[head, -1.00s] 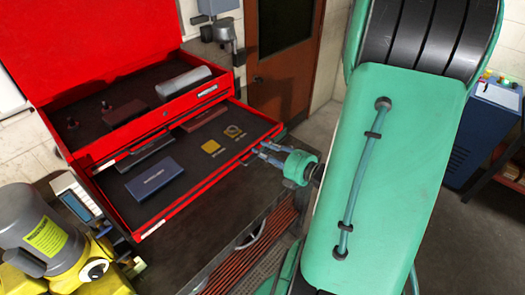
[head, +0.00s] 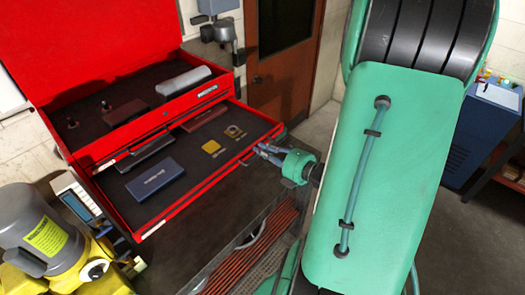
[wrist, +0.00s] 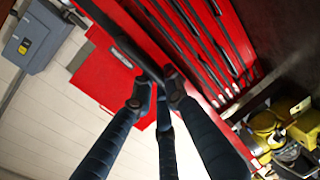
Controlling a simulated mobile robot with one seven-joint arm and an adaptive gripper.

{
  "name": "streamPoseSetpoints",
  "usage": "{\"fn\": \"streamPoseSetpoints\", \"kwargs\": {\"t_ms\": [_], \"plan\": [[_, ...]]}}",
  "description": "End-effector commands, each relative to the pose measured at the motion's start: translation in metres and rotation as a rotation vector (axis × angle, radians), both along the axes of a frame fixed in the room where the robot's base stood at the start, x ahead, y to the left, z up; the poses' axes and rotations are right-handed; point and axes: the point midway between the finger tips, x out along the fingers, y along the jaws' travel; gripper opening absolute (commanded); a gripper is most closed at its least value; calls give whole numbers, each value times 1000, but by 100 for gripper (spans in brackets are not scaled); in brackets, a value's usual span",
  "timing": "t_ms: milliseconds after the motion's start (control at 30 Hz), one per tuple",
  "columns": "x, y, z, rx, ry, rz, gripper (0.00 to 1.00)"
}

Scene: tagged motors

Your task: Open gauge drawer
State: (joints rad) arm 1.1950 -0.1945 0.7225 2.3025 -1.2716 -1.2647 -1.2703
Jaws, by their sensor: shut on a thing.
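The gauge drawer (head: 203,181) is a red drawer with a dark lining, and it stands pulled out below the top tray of the red tool chest. In the wrist view my gripper's fingers (wrist: 155,92) close around a dark bar handle (wrist: 147,62) on a red front. The exact finger contact is partly hidden.
The chest's top tray (head: 180,98) is open under a raised red lid (head: 85,45). A yellow and grey machine (head: 48,240) stands at the lower left. A dark bench top (head: 200,232) lies below the drawer. A brown door (head: 287,60) is behind.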

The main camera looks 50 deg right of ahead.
Motion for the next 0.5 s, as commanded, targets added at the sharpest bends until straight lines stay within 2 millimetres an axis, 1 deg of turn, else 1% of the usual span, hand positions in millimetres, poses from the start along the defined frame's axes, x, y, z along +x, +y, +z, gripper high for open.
{"fn": "streamPoseSetpoints", "kwargs": {"t_ms": [167, 400, 500], "plan": [[-12, -1, -2, 1, 4, -3, 0], [-35, -1, -3, 3, 3, -5, 0], [-42, 0, -3, 3, 4, -4, 0]]}}
